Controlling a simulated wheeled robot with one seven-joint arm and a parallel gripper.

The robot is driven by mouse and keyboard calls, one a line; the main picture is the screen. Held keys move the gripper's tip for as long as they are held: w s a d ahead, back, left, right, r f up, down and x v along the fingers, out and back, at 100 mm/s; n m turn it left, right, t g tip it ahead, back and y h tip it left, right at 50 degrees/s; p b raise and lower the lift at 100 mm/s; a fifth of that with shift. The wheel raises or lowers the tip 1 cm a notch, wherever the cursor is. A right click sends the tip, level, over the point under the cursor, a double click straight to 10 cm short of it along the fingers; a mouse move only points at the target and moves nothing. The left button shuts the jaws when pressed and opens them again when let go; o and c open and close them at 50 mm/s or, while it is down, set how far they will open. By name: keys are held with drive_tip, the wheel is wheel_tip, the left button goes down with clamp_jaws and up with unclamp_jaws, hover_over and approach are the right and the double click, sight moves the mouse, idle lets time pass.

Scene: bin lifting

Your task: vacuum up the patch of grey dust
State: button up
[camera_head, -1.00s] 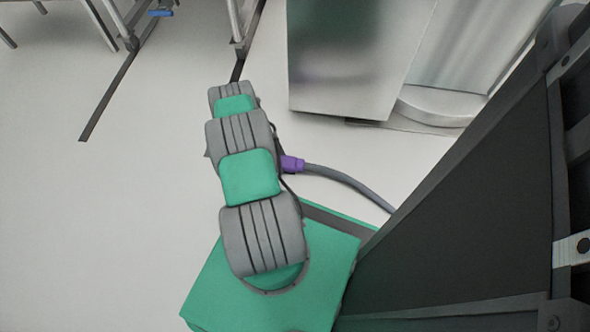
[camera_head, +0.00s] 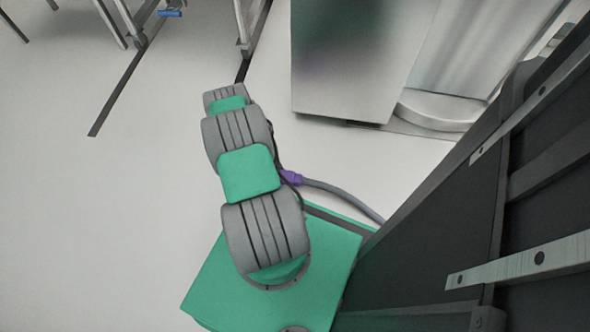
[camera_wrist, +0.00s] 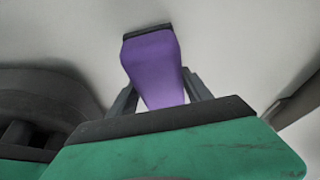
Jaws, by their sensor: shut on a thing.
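A purple vacuum handpiece (camera_wrist: 152,68) with a dark end sits between the fingers of my gripper (camera_wrist: 160,92) in the wrist view. The fingers are shut on it, one on each side. In the head view, a small part of the purple handpiece (camera_head: 291,177) shows beside my arm, with a grey hose (camera_head: 342,193) running from it to the lower right. My gripper is hidden behind my arm in the head view. No patch of grey dust can be made out in either view.
A grey metal cabinet (camera_head: 345,70) stands at the upper right on the pale floor (camera_head: 120,220). Metal-legged furniture (camera_head: 130,25) stands at the top left. A dark panelled structure (camera_head: 430,230) fills the right side. The floor on the left is clear.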

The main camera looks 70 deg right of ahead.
drive_tip(key=shift+d+r+p, duration=0.1)
drive_tip(key=shift+r+p, duration=1.5)
drive_tip(key=shift+r, duration=1.3)
drive_tip(key=shift+w, duration=0.1)
